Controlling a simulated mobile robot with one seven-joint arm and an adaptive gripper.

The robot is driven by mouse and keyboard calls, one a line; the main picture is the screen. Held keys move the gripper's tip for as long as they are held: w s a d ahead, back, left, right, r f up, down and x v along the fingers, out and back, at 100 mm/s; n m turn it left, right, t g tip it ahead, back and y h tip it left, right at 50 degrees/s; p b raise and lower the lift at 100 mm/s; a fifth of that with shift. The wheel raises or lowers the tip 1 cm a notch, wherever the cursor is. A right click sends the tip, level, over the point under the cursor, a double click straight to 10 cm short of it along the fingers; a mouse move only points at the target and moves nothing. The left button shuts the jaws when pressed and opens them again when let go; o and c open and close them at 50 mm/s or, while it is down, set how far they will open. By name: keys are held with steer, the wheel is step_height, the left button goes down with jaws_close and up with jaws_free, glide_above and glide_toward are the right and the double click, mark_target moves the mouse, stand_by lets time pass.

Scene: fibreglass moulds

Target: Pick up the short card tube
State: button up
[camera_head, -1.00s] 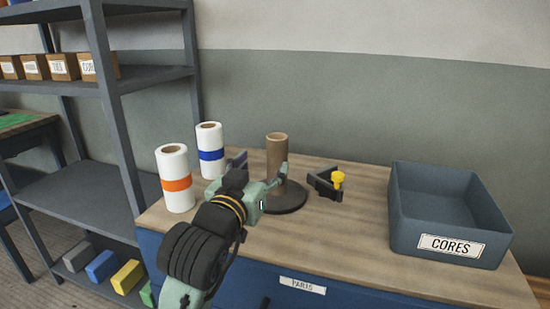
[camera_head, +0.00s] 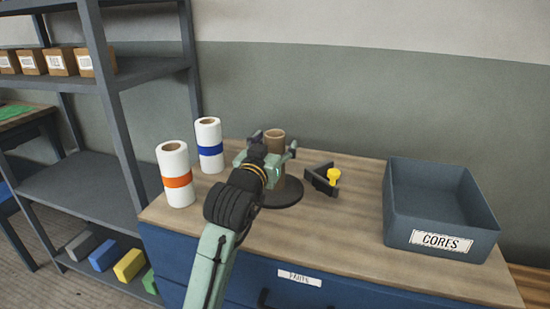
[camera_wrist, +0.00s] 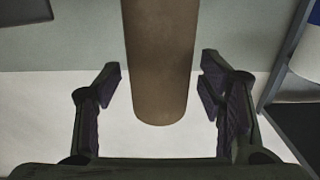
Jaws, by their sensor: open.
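The short card tube (camera_head: 275,136) is brown and stands upright on a dark round base (camera_head: 287,194) on the wooden-topped bench. My gripper (camera_head: 274,146) is in front of it in the head view and hides much of its middle. In the wrist view the tube (camera_wrist: 160,60) fills the centre, its rounded end between and beyond the fingers. My gripper (camera_wrist: 162,98) is open there, with one finger on each side and a visible gap to the tube on both sides.
Two white rolls, one with an orange band (camera_head: 176,180) and one with a blue band (camera_head: 209,150), stand left of the tube. A black holder with a yellow knob (camera_head: 333,176) lies to its right. A grey-blue bin labelled CORES (camera_head: 440,242) stands further right, with bare bench between.

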steer(key=shift+c, duration=0.2)
steer(key=c, duration=1.1)
steer(key=shift+r, duration=0.1)
